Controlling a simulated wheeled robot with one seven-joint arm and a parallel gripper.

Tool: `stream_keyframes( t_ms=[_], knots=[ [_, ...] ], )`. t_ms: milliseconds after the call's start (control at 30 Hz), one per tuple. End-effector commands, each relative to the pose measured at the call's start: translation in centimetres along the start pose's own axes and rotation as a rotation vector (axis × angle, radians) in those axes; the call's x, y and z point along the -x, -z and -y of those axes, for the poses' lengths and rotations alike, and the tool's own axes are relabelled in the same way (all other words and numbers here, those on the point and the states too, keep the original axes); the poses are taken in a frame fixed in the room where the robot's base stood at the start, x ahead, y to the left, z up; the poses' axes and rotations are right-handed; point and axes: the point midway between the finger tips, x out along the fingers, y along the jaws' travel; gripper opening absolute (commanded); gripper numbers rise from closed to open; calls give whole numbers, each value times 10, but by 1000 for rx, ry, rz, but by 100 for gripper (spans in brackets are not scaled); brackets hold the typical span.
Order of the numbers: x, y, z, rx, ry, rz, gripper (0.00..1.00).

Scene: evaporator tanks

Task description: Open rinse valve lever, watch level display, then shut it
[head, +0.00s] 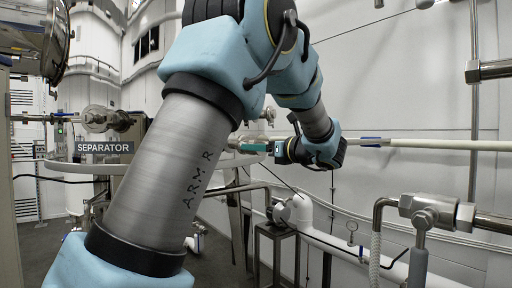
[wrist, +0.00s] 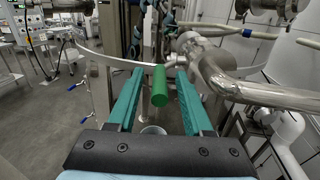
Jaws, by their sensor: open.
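A green cylindrical grip (wrist: 159,85), which looks like the end of the valve lever, shows in the wrist view between the two teal fingers of my gripper (wrist: 159,74). The fingers are open, with a visible gap on each side of the grip. The lever's far part and its joint to the valve are hard to make out. In the head view my gripper (head: 250,147) reaches left near the pipework, and the green grip cannot be told apart from the fingers there. I cannot identify a level display in either view.
A thick shiny pipe (wrist: 245,88) runs close to the right finger in the wrist view. Blue-handled valves (wrist: 71,115) stand at the left.

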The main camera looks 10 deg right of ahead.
Motion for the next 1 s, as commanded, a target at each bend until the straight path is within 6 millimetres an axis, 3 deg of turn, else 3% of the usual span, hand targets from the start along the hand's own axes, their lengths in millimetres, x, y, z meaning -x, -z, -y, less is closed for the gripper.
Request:
stream_keyframes(
  t_ms=[100, 567, 1000],
  knots=[
    [0, 0, 0, 0, 0, 0, 51],
    [0, 0, 0, 0, 0, 0, 0],
    [0, 0, 0, 0, 0, 0, 0]
  ],
)
